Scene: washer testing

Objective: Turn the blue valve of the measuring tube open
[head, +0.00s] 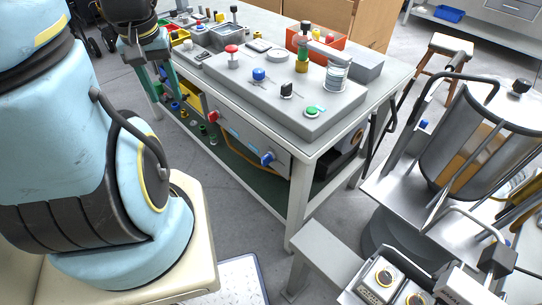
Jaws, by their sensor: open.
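A blue valve handle (267,159) sticks out of the front face of the grey test bench box (240,125), near its right end. A red valve handle (212,116) is on the same face, further left. A clear measuring tube (337,76) stands upright on top of the box at the right. My gripper (161,88) is at the upper left, pointing down beside the bench's left end. Its teal fingers are apart, with nothing visible between them. It is well left of both valve handles and touches neither.
The box top carries a red button (232,56), a blue knob (258,74), a black switch (286,90) and a green button (312,111). Small parts lie on the lower shelf (235,160). A metal drum machine (480,140) stands at right. Floor before the bench is partly clear.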

